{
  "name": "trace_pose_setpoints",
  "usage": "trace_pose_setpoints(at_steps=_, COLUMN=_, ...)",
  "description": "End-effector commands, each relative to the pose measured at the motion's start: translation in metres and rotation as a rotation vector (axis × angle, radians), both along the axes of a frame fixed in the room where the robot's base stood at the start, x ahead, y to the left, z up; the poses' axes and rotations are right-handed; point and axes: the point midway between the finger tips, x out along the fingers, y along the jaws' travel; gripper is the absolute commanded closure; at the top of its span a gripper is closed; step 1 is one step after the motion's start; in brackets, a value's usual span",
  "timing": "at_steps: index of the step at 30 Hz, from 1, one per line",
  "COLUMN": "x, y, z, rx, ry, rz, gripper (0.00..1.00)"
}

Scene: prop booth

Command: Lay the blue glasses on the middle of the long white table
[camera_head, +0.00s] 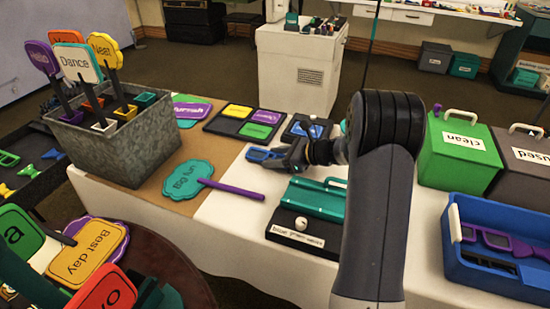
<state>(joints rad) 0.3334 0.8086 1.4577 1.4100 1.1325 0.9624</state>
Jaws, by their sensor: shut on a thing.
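The blue glasses (262,155) show at the tip of my gripper (284,153), with their blue frame sticking out to the left of the jaws. My gripper is shut on them, and its fingers hide part of them. They are over the long white table (222,212), to the right of the teal "Big fun" sign. I cannot tell whether they touch the tabletop or hang a little above it. My arm crosses the picture right of the middle and hides part of the table.
A teal case on a black labelled base (296,238) stands just in front of my gripper. The "Big fun" sign (188,180) lies to the left. A black tray (291,132) with a blue item is behind. A blue crate (470,268) with purple glasses and a green "clean" box (436,160) stand right.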

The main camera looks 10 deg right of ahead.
Motion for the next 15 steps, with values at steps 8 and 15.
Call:
trace_pose_setpoints(at_steps=8, x=0.0001, y=0.0000, z=-0.0030, rx=0.000, ry=0.000, rz=0.000, gripper=0.51)
trace_pose_setpoints(at_steps=15, x=0.0001, y=0.0000, z=-0.0019, rx=0.000, ry=0.000, rz=0.000, gripper=0.31)
